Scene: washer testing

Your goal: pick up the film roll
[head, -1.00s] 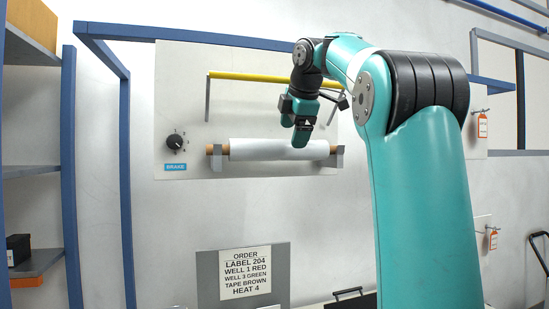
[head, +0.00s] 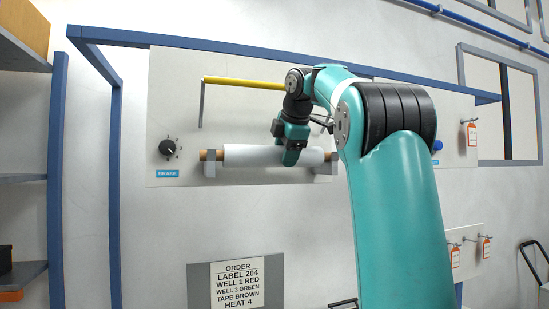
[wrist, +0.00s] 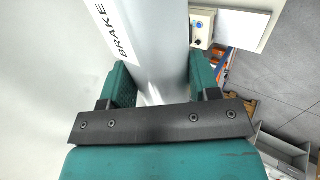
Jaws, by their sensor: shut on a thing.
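The film roll (head: 252,157) is a white cylinder on a brown core, lying level across two grey brackets on the wall panel. My gripper (head: 291,152) is at the right part of the roll, its fingers around it. In the wrist view the roll (wrist: 152,50) runs between the two teal fingers of my gripper (wrist: 160,85), which are shut on it. The roll's core ends still sit at the brackets in the head view. The far side of the roll is hidden.
A yellow bar (head: 243,83) runs above the roll. A brake knob (head: 168,147) is at the left of the panel (head: 185,100). A blue frame (head: 115,200) stands left of it, and an order sign (head: 237,284) is below. Shelves (head: 22,190) stand at far left.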

